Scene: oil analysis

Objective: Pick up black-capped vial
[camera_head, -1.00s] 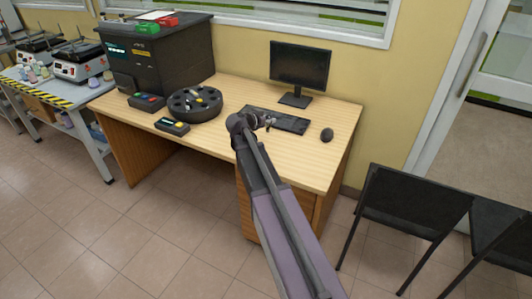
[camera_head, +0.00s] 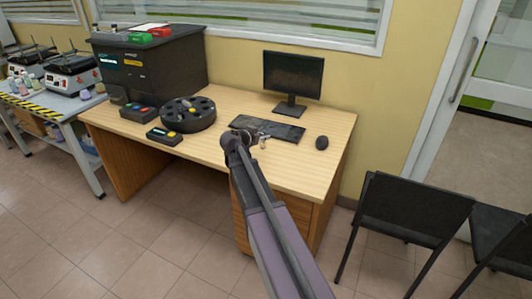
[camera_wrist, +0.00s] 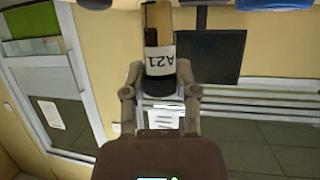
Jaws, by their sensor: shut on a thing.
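In the wrist view, a vial (camera_wrist: 160,53) has a black cap (camera_wrist: 160,84), a white label reading A21 and amber contents. That picture is upside down, so the cap is uppermost and the vial hangs about upright. My gripper (camera_wrist: 160,72) is shut on the vial near its cap, one finger on each side. In the head view, my gripper (camera_head: 258,136) is over the desk, in front of the keyboard. The vial is too small there to make out clearly.
The desk (camera_head: 295,170) carries a black round carousel (camera_head: 188,126), small button boxes, a large dark machine (camera_head: 150,68), a keyboard (camera_head: 285,130), a mouse (camera_head: 322,143) and a monitor (camera_head: 292,73). Black chairs (camera_head: 415,205) stand at the right. The desk's front right is clear.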

